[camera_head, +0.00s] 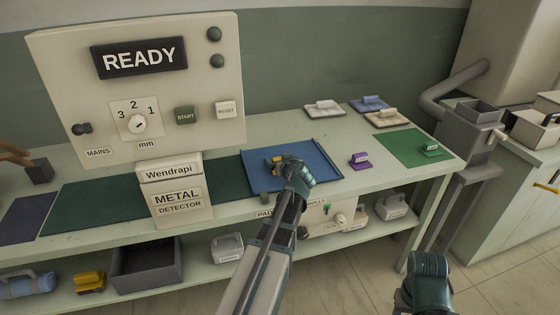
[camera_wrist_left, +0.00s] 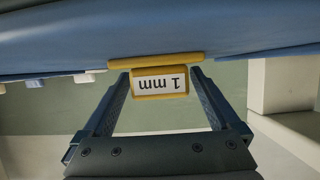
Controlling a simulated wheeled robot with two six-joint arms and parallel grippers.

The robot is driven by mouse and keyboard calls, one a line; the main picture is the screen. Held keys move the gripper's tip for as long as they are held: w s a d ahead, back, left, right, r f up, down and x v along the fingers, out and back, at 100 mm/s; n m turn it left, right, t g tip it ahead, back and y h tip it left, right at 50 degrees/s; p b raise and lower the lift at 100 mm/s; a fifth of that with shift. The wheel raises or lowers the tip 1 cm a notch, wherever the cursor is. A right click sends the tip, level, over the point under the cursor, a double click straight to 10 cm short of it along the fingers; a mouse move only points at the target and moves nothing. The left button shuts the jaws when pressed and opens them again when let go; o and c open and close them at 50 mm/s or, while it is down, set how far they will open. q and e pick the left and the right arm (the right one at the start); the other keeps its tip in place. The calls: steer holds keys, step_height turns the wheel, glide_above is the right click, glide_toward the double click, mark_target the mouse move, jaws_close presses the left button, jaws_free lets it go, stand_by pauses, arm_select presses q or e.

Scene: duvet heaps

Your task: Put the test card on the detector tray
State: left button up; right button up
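The test card (camera_wrist_left: 160,82) is yellow with a white "1 mm" label, upside down in the left wrist view. That gripper's fingers (camera_wrist_left: 160,84) sit close against both sides of the card's raised block. The card is over the blue tray (camera_head: 320,172), which lies on the bench right of the metal detector (camera_head: 181,208). I cannot tell whether the card touches the tray. My right gripper (camera_head: 428,276) is at the lower right, away from the bench; its fingers are not clear.
A purple block (camera_head: 360,160) lies right of the tray. A green one (camera_head: 430,150) lies on a green mat (camera_head: 403,143). White, blue and beige blocks lie behind. The detector panel reads READY. A dark bin (camera_head: 146,270) is on the lower shelf.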

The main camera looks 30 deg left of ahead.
arm_select(q)
steer(key=shift+r, duration=0.1)
steer(key=shift+s+r+p, duration=0.1)
steer(key=shift+r+p, duration=0.1)
steer(key=shift+p, duration=0.1)
steer(key=p+v, duration=0.4)
steer(key=v, duration=0.8)
steer(key=shift+d+f, duration=0.1)
steer(key=s+d+f+m+g+h, duration=0.3)
steer(key=s+d, duration=0.3)
steer(key=d, duration=0.4)
steer(key=s+d+f+m+g+h, duration=0.3)
steer(key=s+d+f+m, duration=0.2)
steer(key=d, duration=0.6)
steer(key=s+d+f+m+g+h, duration=0.3)
steer(key=s+d+f+m, duration=0.2)
steer(key=d, duration=0.6)
steer(key=shift+s+f+m, duration=0.25)
steer(key=shift+s+m, duration=0.05)
steer(key=shift+s, duration=0.5)
